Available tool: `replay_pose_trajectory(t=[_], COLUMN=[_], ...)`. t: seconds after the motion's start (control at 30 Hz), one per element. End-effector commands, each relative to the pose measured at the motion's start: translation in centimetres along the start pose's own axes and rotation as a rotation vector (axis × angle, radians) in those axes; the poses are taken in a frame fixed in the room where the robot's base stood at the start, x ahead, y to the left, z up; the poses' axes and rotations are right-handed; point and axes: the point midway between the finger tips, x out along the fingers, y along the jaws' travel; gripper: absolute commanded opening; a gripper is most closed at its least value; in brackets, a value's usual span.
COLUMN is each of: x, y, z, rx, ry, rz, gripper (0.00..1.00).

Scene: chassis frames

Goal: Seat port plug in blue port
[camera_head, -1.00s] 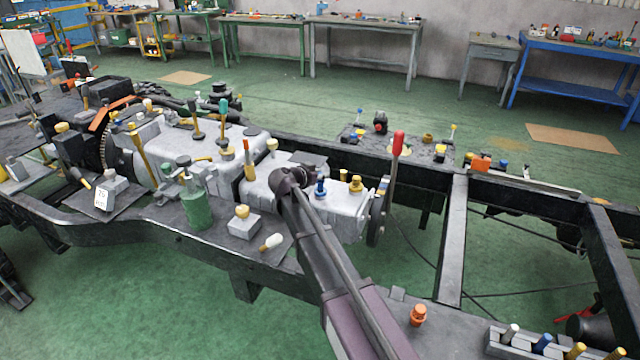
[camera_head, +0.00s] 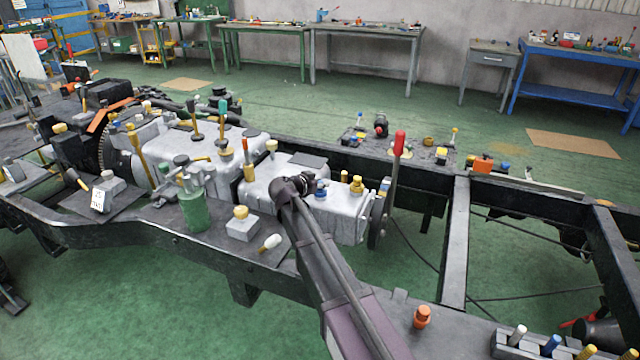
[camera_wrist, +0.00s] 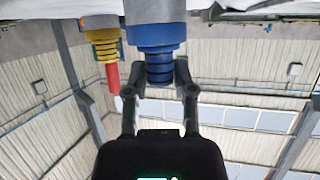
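A blue port (camera_head: 321,190) stands on the pale grey housing (camera_head: 338,212) in the head view. In the wrist view, which appears upside down, a wide blue body (camera_wrist: 155,33) has a narrower ribbed blue part (camera_wrist: 159,68) at its free end. I cannot tell whether that ribbed part is a separate plug or belongs to the port. My gripper (camera_wrist: 158,82) has one finger on each side of the ribbed part, with slight gaps showing, so it looks open. In the head view my gripper (camera_head: 302,186) overlaps the blue port's left edge.
A yellow fitting (camera_head: 356,184) stands just right of the blue port. A red-handled lever (camera_head: 398,145) rises beyond it. A grey rack (camera_head: 510,345) at bottom right holds several coloured plugs, one of them blue (camera_head: 549,344). An orange fitting (camera_head: 422,316) stands on the frame rail.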

Motion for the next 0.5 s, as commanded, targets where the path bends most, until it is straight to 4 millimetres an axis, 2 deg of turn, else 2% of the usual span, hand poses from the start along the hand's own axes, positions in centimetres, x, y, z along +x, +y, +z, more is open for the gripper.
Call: replay_pose_trajectory(t=[0.03,0.07,0.5], x=[-0.01,-0.01,-0.06], y=[0.01,0.01,0.00], z=[-0.03,-0.03,-0.15], rx=[0.000,0.000,0.000], ry=[0.000,0.000,0.000], rz=[0.000,0.000,0.000], gripper=[0.58,0.62,0.62])
